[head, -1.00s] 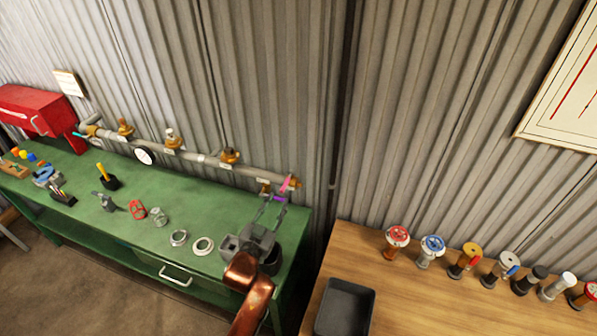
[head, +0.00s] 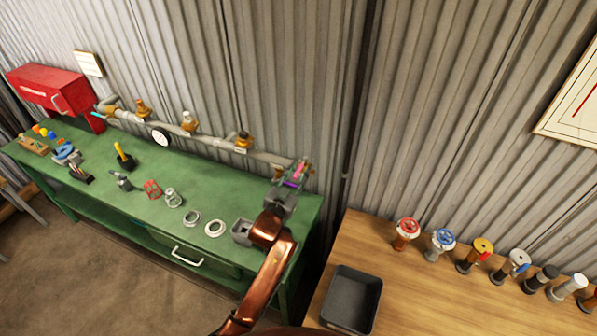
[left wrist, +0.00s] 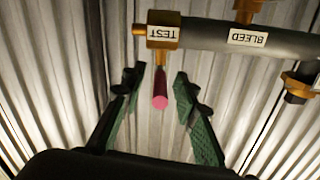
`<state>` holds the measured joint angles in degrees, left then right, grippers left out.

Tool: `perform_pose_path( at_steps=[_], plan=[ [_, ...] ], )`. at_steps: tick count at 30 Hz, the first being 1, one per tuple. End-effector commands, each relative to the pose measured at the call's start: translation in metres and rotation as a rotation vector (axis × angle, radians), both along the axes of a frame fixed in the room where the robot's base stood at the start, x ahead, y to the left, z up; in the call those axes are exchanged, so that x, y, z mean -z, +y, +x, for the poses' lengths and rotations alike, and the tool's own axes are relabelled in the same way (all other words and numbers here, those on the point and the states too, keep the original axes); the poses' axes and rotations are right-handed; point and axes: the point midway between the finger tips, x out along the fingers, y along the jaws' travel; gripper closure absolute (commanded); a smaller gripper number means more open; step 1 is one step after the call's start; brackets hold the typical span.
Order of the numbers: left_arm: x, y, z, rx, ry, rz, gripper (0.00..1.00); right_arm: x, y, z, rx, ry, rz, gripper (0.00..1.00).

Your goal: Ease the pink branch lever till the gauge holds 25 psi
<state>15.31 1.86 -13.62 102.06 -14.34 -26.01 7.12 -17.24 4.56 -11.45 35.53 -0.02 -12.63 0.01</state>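The pink branch lever (left wrist: 160,90) hangs from a brass fitting marked TEST (left wrist: 164,30) in the left wrist view. In the head view the lever (head: 300,170) is small at the pipe's right end, with a purple piece just below it. My left gripper (left wrist: 157,82) is open, a finger on each side of the lever, with visible gaps. Whether the lever lies fully between the fingers in depth is unclear. In the head view this gripper (head: 292,182) reaches the pipe end and partly hides it. The white round gauge (head: 160,137) is too small to read.
A grey pipe (head: 215,142) with several brass valves runs above the green bench (head: 130,197). A BLEED label (left wrist: 247,38) sits beside TEST. Rings and small fittings lie on the bench. A wooden table (head: 420,300) holds a black tray (head: 350,300) and several valves.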

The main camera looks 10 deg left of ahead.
Motion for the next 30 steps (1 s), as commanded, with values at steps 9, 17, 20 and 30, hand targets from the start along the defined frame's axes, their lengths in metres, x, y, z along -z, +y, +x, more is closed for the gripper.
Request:
perform_pose_path(
  at_steps=[9, 17, 20, 30],
  plan=[
    [0.0, 0.0, -0.0002, 0.0, 0.0, 0.0, 0.95, 0.0, 0.0007, 0.0006, 0.0, -0.001, 0.001, 1.0],
    [0.0002, 0.0001, -0.0003, 0.0, 0.001, 0.0, 1.0, -0.0001, 0.0007, 0.0008, 0.0, -0.001, 0.001, 1.0],
    [0.0003, 0.0, -0.0003, 0.0, 0.001, 0.0, 1.0, -0.0001, 0.0007, 0.0008, 0.0, -0.001, 0.001, 1.0],
    [0.0004, 0.0006, -0.0003, 0.003, 0.001, 0.001, 1.0, -0.0008, 0.0007, 0.0011, 0.0, -0.002, 0.001, 1.0]
  ],
)
